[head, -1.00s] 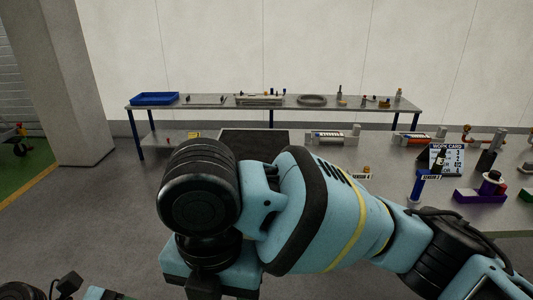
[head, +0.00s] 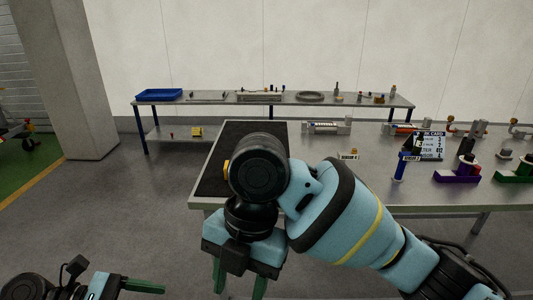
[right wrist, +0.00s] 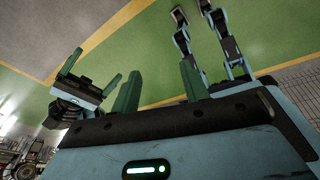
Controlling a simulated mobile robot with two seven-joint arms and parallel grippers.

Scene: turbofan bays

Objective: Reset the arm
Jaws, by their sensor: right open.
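My right arm (head: 345,215) comes in from the lower right, bent, in front of the near workbench. Its gripper (head: 239,283) hangs down at the bottom middle of the head view, with its green fingers apart and nothing between them. The same open fingers show in the right wrist view (right wrist: 160,82). My left gripper (head: 143,287) shows partly at the bottom left of the head view, cut off by the frame edge. In the right wrist view the left gripper (right wrist: 97,64) has its two green fingers apart and looks empty.
A grey workbench (head: 370,180) with a black mat (head: 213,165) stands close ahead to the right. It carries a work card (head: 431,146), a blue stand (head: 402,167) and purple (head: 457,174) and green fixtures. A long back table (head: 220,103) holds a blue tray (head: 159,95).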

